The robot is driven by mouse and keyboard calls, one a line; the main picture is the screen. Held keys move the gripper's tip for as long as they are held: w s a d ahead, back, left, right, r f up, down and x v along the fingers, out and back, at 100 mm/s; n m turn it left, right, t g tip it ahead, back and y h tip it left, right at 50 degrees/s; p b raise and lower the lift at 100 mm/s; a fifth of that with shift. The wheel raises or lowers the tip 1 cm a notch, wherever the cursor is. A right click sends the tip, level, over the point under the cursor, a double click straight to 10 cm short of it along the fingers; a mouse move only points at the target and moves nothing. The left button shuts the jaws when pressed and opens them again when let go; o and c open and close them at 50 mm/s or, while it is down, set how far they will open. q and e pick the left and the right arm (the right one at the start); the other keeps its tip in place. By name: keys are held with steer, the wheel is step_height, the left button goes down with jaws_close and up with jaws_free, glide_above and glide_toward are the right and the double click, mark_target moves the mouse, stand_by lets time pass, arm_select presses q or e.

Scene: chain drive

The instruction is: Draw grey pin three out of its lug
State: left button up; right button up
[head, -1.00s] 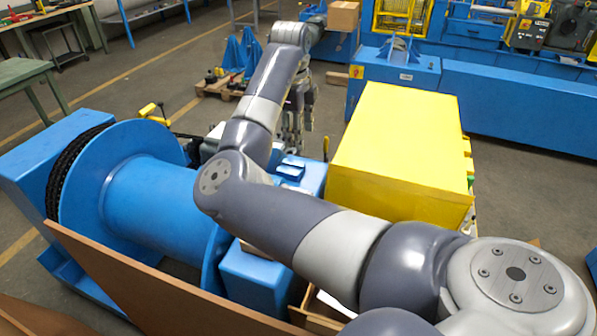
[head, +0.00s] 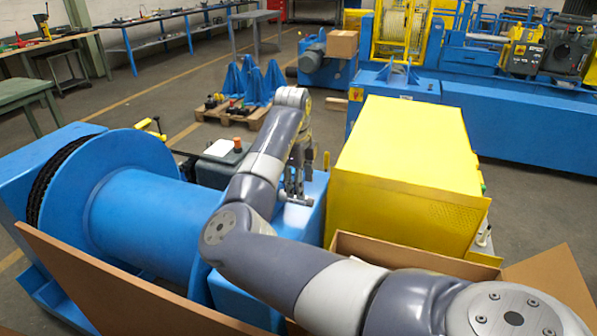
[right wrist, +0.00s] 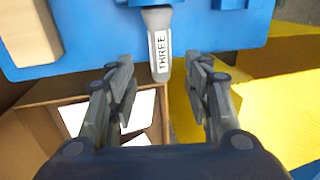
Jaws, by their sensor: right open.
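The grey pin three (right wrist: 160,52), with a white label reading THREE, shows in the right wrist view at the top middle. Its upper end goes up to a blue lug (right wrist: 148,3) at the picture's edge, on the blue housing (right wrist: 222,30). My right gripper (right wrist: 162,68) is open, with one finger either side of the pin's free end and a visible gap on both sides. In the head view my right gripper (head: 298,185) hangs over the blue housing (head: 312,215), and the pin cannot be made out there. My left gripper is not in view.
A yellow cabinet (head: 400,150) stands right of my right gripper. A large blue drum (head: 145,225) is on the left. An open cardboard box (head: 420,258) lies near my arm; a box with white sheets (right wrist: 143,108) shows below the fingers. A wooden block (right wrist: 28,32) sits upper left.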

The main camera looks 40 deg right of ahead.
steer(key=shift+w+d+f+p, duration=0.1)
steer(key=shift+d+f, duration=0.1)
steer(key=shift+f, duration=0.85)
steer(key=shift+w+d+f+p, duration=0.1)
steer(key=shift+d+f, duration=0.1)
steer(key=shift+f, duration=0.8)
steer(key=shift+w+d+f+p, duration=0.1)
steer(key=shift+d+f, duration=0.1)
steer(key=shift+f, duration=0.85)
jaws_close()
